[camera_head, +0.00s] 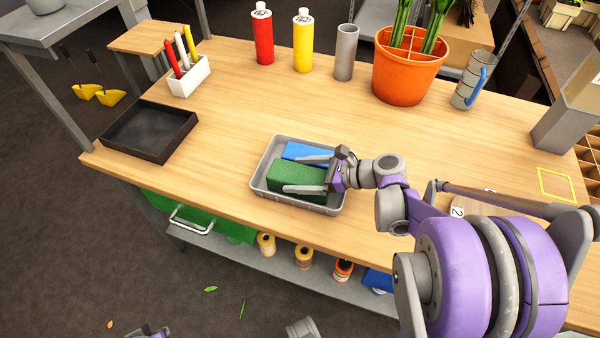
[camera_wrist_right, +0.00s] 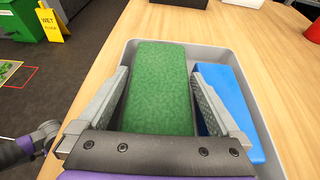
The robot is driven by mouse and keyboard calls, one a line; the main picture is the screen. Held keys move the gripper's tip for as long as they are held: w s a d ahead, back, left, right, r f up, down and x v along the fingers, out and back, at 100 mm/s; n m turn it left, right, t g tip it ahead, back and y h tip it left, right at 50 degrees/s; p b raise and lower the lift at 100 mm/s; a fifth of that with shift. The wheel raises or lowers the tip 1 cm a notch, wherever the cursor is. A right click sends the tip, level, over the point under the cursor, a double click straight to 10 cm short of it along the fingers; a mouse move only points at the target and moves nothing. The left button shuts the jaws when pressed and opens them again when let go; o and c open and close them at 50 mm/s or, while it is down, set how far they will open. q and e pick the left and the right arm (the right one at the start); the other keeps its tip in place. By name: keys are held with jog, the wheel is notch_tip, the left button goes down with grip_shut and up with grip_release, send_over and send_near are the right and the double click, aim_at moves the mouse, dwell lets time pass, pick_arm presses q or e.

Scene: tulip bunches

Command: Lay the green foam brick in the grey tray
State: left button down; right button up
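The green foam brick (camera_head: 296,178) is within the walls of the grey tray (camera_head: 262,186), beside a blue block (camera_head: 303,151). In the right wrist view, the green brick (camera_wrist_right: 160,88) lies lengthwise and the blue block (camera_wrist_right: 228,105) is to its right. My right gripper (camera_head: 304,174) reaches into the tray from the right. Its fingers are spread on both sides of the green brick, with a small gap visible at the right finger in the wrist view. The brick's underside is hidden. A part of my left gripper (camera_head: 150,332) shows at the bottom edge, mostly cut off.
A black tray (camera_head: 150,131) stands left on the wooden table. A white holder (camera_head: 190,77), red bottle (camera_head: 262,35), yellow bottle (camera_head: 303,42), grey cylinder (camera_head: 345,52), orange pot (camera_head: 402,72) and grey mug (camera_head: 466,85) stand behind. The tabletop between is clear.

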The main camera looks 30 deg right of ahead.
jog(key=p+v, duration=0.1)
jog(key=v, duration=1)
jog(key=shift+f, duration=0.1)
jog(key=shift+a, duration=0.1)
dwell(0.4)
jog(key=a+n+g+p, duration=0.1)
jog(key=a, duration=0.1)
jog(key=a+n+p, duration=0.1)
jog(key=a+n, duration=0.1)
jog(key=s+a+n+g+h+p, duration=0.1)
jog(key=a, duration=0.1)
jog(key=shift+a+f+n+g, duration=0.15)
jog(key=shift+n+g, duration=0.15)
jog(key=s+a+r+n+g+h+p, duration=0.1)
jog(key=s+a+r+n+h+p, duration=0.1)
jog(key=n, duration=0.9)
jog(key=s+a+r+n+h+p, duration=0.2)
jog(key=s+a+n+h+p, duration=0.3)
jog(key=n, duration=0.6)
jog(key=shift+r+n+g+h+p, duration=0.15)
jog(key=shift+n+g+h+p, duration=0.25)
jog(key=shift+h+p, duration=0.25)
jog(key=shift+s, duration=0.15)
